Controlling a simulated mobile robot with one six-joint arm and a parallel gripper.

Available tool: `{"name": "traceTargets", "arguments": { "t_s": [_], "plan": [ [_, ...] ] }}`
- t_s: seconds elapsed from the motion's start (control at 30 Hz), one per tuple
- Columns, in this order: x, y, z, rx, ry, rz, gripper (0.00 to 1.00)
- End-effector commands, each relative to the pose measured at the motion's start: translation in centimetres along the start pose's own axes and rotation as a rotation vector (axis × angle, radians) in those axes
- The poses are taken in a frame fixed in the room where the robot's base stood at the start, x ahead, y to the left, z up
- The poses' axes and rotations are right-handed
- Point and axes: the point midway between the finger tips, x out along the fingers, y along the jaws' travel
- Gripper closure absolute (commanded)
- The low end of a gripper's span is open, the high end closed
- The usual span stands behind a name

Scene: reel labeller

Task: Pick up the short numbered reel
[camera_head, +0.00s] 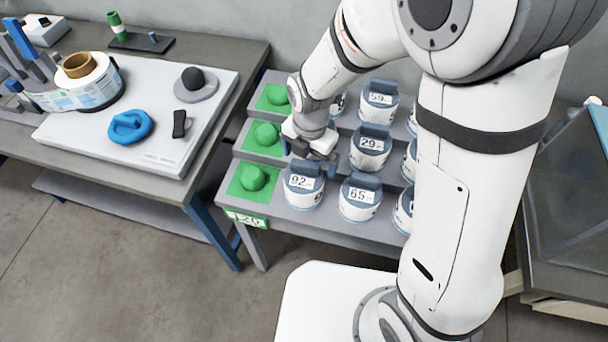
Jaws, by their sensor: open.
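Several white numbered reels with blue-grey tops stand on a stepped grey rack. Reel 92 (303,195) and reel 65 (358,205) are on the front step. Reel 29 (369,158) is on the middle step and reel 59 (380,108) on the back step. I cannot tell which reel is the short one. My gripper (311,160) is open and points down, just behind and above reel 92. Contact with a reel cannot be made out. My wrist hides part of the middle step, and a reel on the back step shows only partly behind it.
Green pads with green knobs (252,178) line the rack's left side. More reels (403,212) are partly hidden behind my arm. A glass-sided case (567,190) stands at right.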

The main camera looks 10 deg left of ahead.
Motion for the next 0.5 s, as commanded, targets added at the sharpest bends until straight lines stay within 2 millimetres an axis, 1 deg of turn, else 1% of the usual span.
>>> {"name": "traceTargets", "arguments": {
  "t_s": [0.1, 0.37, 0.5],
  "plan": [
    [0.7, 0.3, -0.3, -0.042, 0.003, -0.004, 0.00],
    [3.2, 0.3, -0.5, -0.046, 0.004, -0.005, 0.00],
    [4.7, 0.4, -1.0, -0.047, 0.005, -0.007, 0.00]
  ]
}}
